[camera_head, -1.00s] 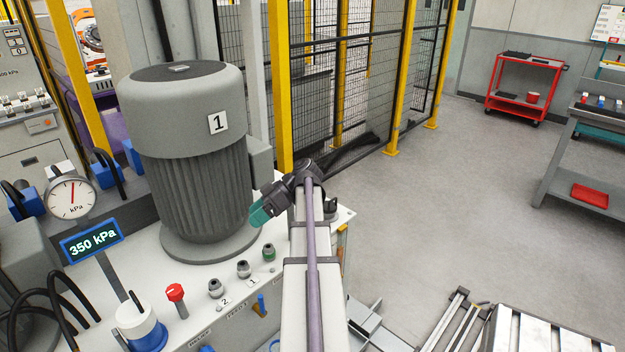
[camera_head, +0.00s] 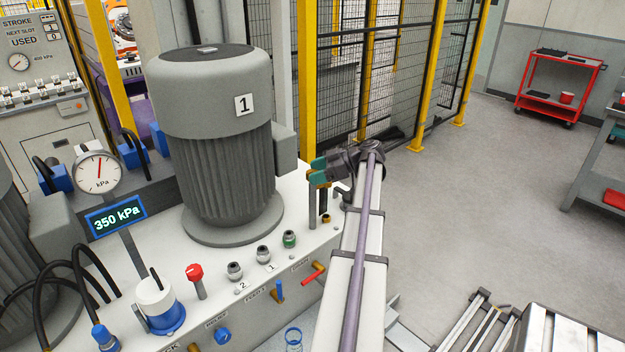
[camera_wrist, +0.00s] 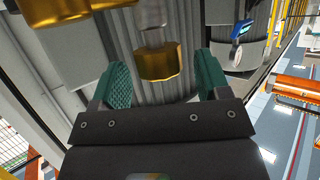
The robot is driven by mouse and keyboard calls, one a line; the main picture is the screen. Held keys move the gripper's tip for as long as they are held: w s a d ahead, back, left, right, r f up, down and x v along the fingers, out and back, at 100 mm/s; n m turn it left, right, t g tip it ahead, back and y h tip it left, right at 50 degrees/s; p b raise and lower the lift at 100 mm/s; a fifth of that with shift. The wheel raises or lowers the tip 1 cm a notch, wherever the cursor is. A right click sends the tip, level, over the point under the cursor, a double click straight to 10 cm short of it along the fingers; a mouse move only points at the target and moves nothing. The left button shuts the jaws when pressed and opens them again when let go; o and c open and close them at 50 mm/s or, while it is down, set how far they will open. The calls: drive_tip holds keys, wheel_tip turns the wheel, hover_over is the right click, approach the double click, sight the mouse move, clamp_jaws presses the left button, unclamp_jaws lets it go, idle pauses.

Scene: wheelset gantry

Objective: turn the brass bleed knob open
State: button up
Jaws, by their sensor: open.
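In the wrist view the brass knob (camera_wrist: 158,62) sits between my two teal fingers, joined by a short grey stem to more brass above it. A gap shows on each side, and contact is not visible. My gripper (camera_wrist: 160,82) is open and empty. In the head view my gripper (camera_head: 318,170) is to the right of the big grey motor, at the top of a grey upright pipe. A bit of brass (camera_head: 319,182) shows by the fingertips there; the fingers and wrist hide most of it.
The grey motor (camera_head: 213,140) marked 1 stands close to the left of my gripper. A gauge (camera_head: 98,172) and a display reading 350 kPa (camera_head: 116,215) stand farther left. A red knob (camera_head: 195,272) and a red lever (camera_head: 314,273) are on the bench. Yellow-posted fencing (camera_head: 308,80) stands behind.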

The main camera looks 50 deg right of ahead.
drive_tip(key=shift+x, duration=0.75)
drive_tip(key=shift+c, duration=0.4)
drive_tip(key=c, duration=0.8)
drive_tip(key=shift+c, duration=0.2)
